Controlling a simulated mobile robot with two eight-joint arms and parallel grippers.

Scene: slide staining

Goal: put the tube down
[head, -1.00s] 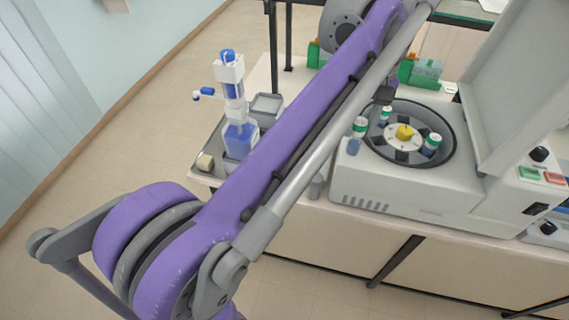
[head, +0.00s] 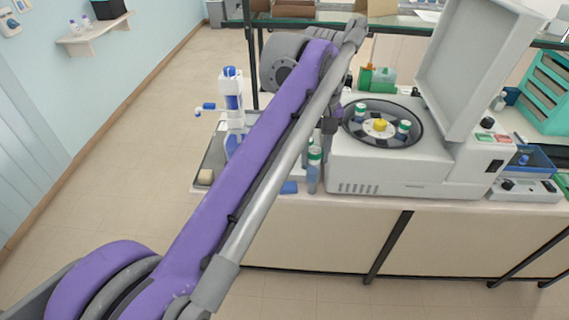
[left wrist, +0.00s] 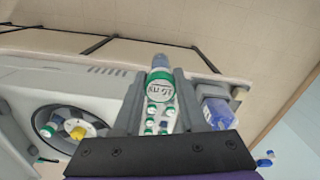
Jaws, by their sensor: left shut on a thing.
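The tube (head: 314,172) has a green-and-white cap and a blue-grey body. In the head view it is upright at the bench's front, just left of the centrifuge. My left gripper is shut on it; in the left wrist view the tube's cap (left wrist: 160,88) sits between the two fingers (left wrist: 158,100). In the head view my own arm hides much of the gripper. Several smaller-looking green-and-white caps (left wrist: 150,122) show between the fingers in the wrist view. I cannot tell whether the tube's bottom touches anything. My right gripper is not in view.
The open centrifuge (head: 390,172) stands close on the right, with capped tubes (head: 403,129) around its yellow hub (head: 380,125). A blue-and-white dispenser bottle (head: 232,100) stands on a tray (head: 212,150) to the left. The bench's front edge is near.

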